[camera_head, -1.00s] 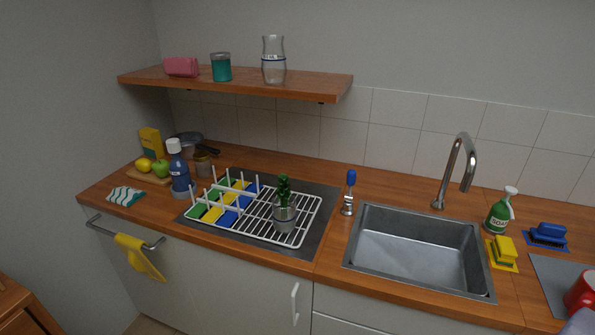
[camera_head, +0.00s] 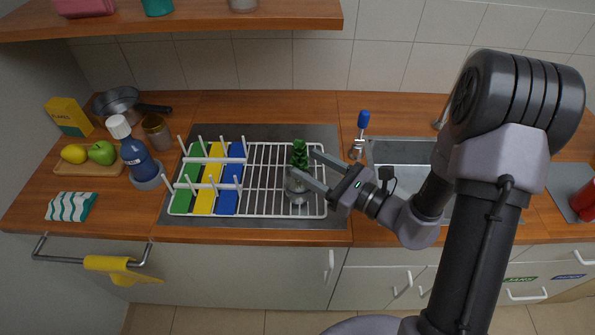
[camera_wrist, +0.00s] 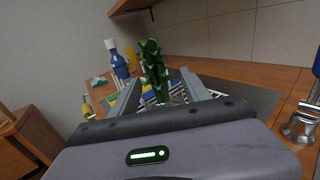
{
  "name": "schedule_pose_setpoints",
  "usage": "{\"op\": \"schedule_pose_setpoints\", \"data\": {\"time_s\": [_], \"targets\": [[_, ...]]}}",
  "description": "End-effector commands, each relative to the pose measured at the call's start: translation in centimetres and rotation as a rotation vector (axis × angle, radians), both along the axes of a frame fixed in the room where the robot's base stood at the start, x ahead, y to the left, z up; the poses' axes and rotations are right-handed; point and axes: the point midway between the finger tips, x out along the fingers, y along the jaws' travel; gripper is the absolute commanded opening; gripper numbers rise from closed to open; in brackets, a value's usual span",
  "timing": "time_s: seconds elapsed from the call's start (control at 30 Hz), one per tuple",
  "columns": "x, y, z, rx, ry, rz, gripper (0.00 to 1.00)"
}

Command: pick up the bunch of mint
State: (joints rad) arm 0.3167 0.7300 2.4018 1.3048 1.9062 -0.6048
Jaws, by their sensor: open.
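The bunch of mint (camera_head: 300,152) is a dark green, leafy upright bunch. It stands in a small metal cup (camera_head: 297,190) on the right part of the white dish rack. In the wrist view the mint (camera_wrist: 154,68) rises between and beyond my two fingers. My gripper (camera_head: 308,164) is open, its fingers pointing left at the mint and cup. The lower finger partly hides the cup. I cannot tell whether either finger touches the mint.
The white wire rack (camera_head: 262,207) has pegs and green, yellow and blue strips on its left. A blue bottle (camera_head: 138,158) stands left of it. A blue-handled tool (camera_head: 361,130) stands upright behind my gripper. The sink (camera_head: 400,153) is partly hidden by my arm.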

Motion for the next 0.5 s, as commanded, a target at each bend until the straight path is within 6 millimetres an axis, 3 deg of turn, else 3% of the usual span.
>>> {"op": "schedule_pose_setpoints", "data": {"time_s": [0.17, 0.3, 0.5], "targets": [[1.1, 1.7, 0.0, 0.000, -0.002, 0.003, 0.55], [2.6, 4.2, 0.1, 0.000, -0.002, 0.005, 0.55], [3.6, 5.3, 0.3, 0.001, 0.001, 0.001, 0.55]]}}
